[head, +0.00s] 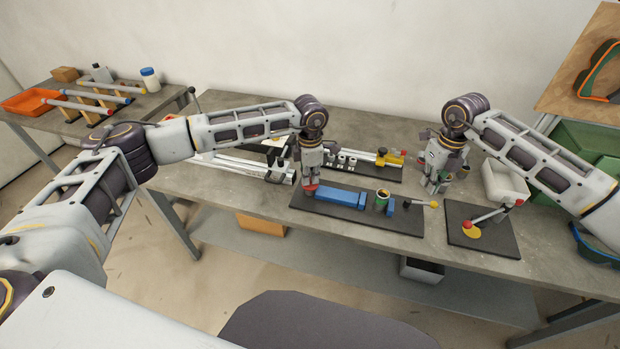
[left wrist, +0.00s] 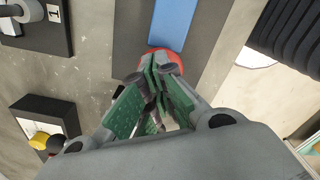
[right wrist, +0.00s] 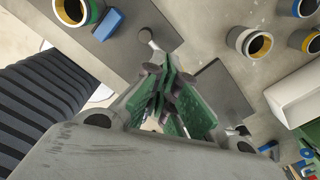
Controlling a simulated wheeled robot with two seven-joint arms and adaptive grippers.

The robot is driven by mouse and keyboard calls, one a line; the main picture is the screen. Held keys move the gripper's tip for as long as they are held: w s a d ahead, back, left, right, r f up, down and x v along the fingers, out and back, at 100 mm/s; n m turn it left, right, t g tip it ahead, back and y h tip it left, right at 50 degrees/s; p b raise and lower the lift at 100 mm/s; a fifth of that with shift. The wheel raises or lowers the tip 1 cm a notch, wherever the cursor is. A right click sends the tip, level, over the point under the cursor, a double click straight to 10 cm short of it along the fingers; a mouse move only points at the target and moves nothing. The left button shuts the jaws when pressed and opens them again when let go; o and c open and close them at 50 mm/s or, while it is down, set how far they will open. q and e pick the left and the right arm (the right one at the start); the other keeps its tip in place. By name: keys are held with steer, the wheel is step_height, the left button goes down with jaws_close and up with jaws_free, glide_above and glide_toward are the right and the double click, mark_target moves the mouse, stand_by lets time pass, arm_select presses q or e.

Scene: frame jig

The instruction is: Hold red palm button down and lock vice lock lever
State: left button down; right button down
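The red palm button (head: 311,188) is at the left end of a dark plate (head: 405,226), beside a blue bar (head: 341,203). My left gripper (head: 311,182) points down with its tips at the button. In the left wrist view its fingertips meet over the red button (left wrist: 172,58) and partly hide it. A short lever with a yellow knob (head: 434,204) sticks out at the plate's right end. It may be the vice lock lever; I cannot be sure.
A second dark plate (head: 500,243) to the right carries a lever with a red tip and a yellow disc (head: 471,230). A white bin (head: 505,182) stands behind it. Another fixture (head: 378,172) lies behind the blue bar. The table's left front is clear.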

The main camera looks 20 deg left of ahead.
steer(key=c, duration=1.5)
jaws_free()
steer(key=shift+c, duration=0.2)
steer(key=shift+s+f, duration=0.15)
steer(key=shift+f, duration=0.2)
steer(key=shift+s+d+f, duration=0.4)
steer(key=shift+d+f, duration=0.4)
steer(key=shift+d, duration=0.05)
step_height(320, 180, up, 7)
steer(key=s+n+t, duration=0.1)
steer(key=n+t, duration=0.1)
steer(key=n, duration=1)
steer(key=shift+s+a, duration=0.3)
steer(key=shift+a, duration=0.05)
